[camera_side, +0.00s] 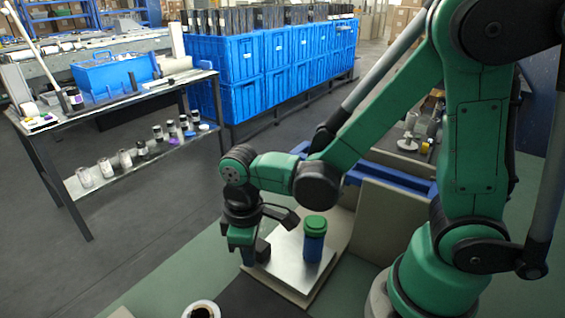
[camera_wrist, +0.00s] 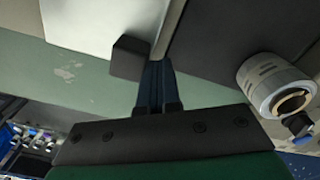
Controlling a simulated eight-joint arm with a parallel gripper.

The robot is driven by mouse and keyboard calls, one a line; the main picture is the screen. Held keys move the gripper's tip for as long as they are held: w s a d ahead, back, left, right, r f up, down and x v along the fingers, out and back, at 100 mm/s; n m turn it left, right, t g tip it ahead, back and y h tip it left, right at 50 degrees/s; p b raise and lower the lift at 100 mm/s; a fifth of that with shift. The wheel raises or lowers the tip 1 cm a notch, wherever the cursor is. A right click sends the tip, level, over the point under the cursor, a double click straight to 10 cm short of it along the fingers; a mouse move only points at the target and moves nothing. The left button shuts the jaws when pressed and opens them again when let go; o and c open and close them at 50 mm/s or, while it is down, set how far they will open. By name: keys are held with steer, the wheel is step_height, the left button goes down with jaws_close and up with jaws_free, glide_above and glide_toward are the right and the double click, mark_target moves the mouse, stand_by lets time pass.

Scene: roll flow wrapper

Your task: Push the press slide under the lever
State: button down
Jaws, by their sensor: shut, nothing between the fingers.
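My gripper (camera_side: 247,258) is shut and empty, pointing down at the near left edge of a bright metal plate (camera_side: 285,262). In the wrist view its fingers (camera_wrist: 155,72) lie together beside a small dark block (camera_wrist: 128,58) at the edge of the metal plate (camera_wrist: 90,22). The dark block (camera_side: 263,251) also shows right beside the fingers in the side view; I cannot tell whether they touch. A blue cylinder with a green cap (camera_side: 314,240) stands upright on the plate, right of my gripper. I cannot clearly make out which part is the press slide or the lever.
Beige panels (camera_side: 385,222) and a blue bar (camera_side: 400,178) are behind the plate. A bench (camera_side: 120,98) and blue crates (camera_side: 265,70) stand farther back. Green surface left of the plate is clear.

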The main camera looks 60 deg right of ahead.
mark_target(284, 231)
steer(key=shift+d, duration=5.55)
steer(key=shift+a, duration=0.65)
step_height(284, 231, up, 8)
steer(key=a+m+t, duration=0.1)
steer(key=m+t, duration=0.1)
steer(key=r+m+t, duration=0.1)
steer(key=m+t, duration=0.1)
steer(key=a+r+m+t, duration=0.1)
steer(key=m+t, duration=0.1)
steer(key=t, duration=0.1)
steer(key=shift+w+a+r, duration=0.2)
steer(key=shift+w+a, duration=0.05)
steer(key=shift+a, duration=0.05)
